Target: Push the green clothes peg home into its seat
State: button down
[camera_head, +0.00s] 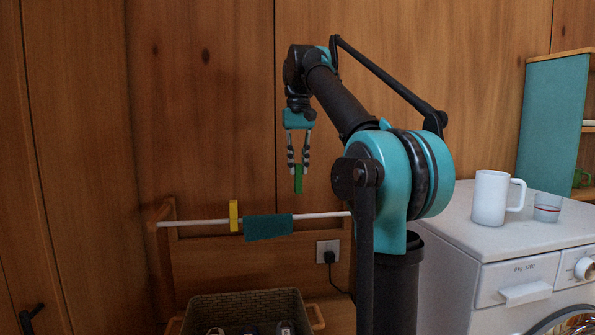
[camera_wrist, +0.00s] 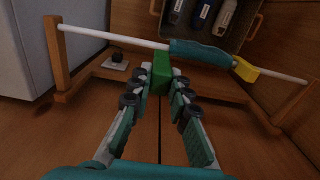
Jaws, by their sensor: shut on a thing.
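The green clothes peg (camera_head: 298,180) is held upright between the fingertips of my gripper (camera_head: 298,162), which is shut on it. In the wrist view the peg (camera_wrist: 161,74) shows between the fingertips, close in the picture to the rail. The white rail (camera_head: 190,222) runs across a wooden frame, with a teal cloth (camera_head: 268,227) hung over it. In the head view the peg is above the right part of the cloth, apart from it. A yellow peg (camera_head: 233,215) is on the rail just left of the cloth; it also shows in the wrist view (camera_wrist: 245,69).
A basket (camera_head: 245,302) with several bottles stands below the rail. A wall socket with a black plug (camera_head: 328,254) is behind, right of the cloth. A white washing machine (camera_head: 500,262) at the right bears a white mug (camera_head: 490,198) and a small glass (camera_head: 547,208).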

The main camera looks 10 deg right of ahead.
aim_at(297, 181)
jog(key=shift+a+f, duration=0.15)
jog(key=shift+f, duration=3)
jog(key=shift+f, duration=1.8)
jog(key=c, duration=1.3)
grip_release()
jog(key=shift+c, duration=0.2)
notch_tip(297, 181, up, 12)
jog(key=shift+r, duration=0.1)
